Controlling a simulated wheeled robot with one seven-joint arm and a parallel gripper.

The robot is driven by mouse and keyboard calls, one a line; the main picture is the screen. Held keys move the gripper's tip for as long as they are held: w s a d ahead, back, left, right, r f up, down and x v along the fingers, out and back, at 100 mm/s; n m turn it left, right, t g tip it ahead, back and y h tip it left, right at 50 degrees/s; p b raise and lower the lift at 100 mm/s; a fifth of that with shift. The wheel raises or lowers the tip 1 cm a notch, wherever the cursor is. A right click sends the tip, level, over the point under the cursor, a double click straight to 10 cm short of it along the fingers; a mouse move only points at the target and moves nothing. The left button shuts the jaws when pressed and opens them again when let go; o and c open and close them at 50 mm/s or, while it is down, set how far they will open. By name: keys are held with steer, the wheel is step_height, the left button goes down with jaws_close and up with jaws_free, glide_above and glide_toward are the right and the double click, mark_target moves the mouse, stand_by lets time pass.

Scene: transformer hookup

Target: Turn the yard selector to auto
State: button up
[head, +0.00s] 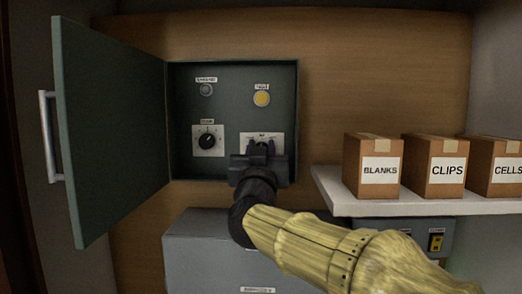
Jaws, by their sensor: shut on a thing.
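An open green control cabinet (232,160) is on the wooden back wall. Inside it, a black selector knob (207,141) sits on a white plate at lower left, under a small label. A second white plate (276,138) is at lower right, largely behind my gripper. My gripper (262,147) is at this right plate, shut on the selector knob there. That knob and its pointer are hidden by the fingers, so its setting cannot be read. The plate's lettering is too small to read.
A grey indicator (206,89) and a yellow one (262,98) sit above the plates. The cabinet door (110,130) stands open at left. A shelf (340,203) with boxes labelled BLANKS (372,160), CLIPS (435,165) and CELLS (495,165) is at right. A grey box (205,235) is below.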

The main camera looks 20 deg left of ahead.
steer(key=shift+m, duration=0.4)
steer(key=m+h+b, duration=0.1)
steer(key=m+h, duration=0.2)
steer(key=m, duration=0.2)
steer(key=shift+m, duration=0.4)
steer(key=m+h, duration=0.1)
steer(key=m, duration=0.2)
steer(key=m+h, duration=0.2)
steer(key=shift+d+f+m+g, duration=0.1)
steer(key=shift+m+g, duration=0.2)
steer(key=shift+m, duration=0.1)
steer(key=o, duration=0.9)
steer(key=shift+o, duration=0.2)
